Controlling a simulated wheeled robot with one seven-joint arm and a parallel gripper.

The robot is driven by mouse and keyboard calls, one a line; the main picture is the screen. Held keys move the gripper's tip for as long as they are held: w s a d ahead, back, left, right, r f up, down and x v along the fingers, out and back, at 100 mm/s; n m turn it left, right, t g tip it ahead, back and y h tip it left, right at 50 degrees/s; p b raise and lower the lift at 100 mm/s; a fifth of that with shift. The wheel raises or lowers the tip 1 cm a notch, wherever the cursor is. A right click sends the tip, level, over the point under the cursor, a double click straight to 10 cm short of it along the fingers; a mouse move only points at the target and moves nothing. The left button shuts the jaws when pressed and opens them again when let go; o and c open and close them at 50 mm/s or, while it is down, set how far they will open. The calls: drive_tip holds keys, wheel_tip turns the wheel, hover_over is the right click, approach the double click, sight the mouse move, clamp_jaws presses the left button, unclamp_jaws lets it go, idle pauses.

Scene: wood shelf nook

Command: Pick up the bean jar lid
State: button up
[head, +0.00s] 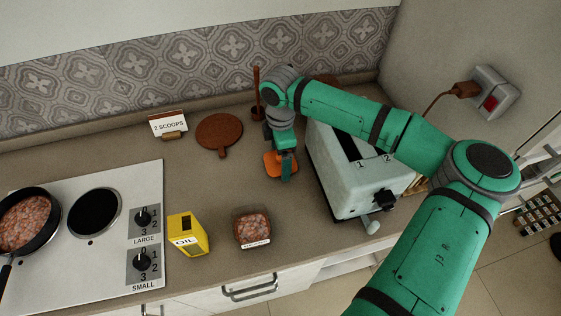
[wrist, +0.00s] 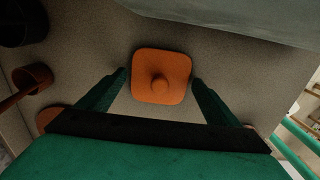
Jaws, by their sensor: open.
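The lid is a square orange plate with rounded corners and a round knob in its middle, seen in the wrist view (wrist: 161,92). In the head view the lid (head: 271,165) lies on the counter, partly hidden by my gripper (head: 285,168). In the wrist view my gripper (wrist: 160,78) is open, with one fingertip on each side of the lid. Small gaps show between the fingers and the lid's edges. A square open jar with reddish-brown contents (head: 252,226) stands nearer the counter's front edge; its label is too small to read.
A pale toaster (head: 342,185) stands close to the right of my gripper. A yellow oil box (head: 187,236) and a stove (head: 95,265) with a filled pan (head: 26,222) are left. A round brown board (head: 218,131) and a scoop sign (head: 168,124) lie behind.

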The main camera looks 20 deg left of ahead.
drive_tip(key=shift+f, duration=0.25)
drive_tip(key=c, duration=0.9)
drive_tip(key=shift+r, duration=0.1)
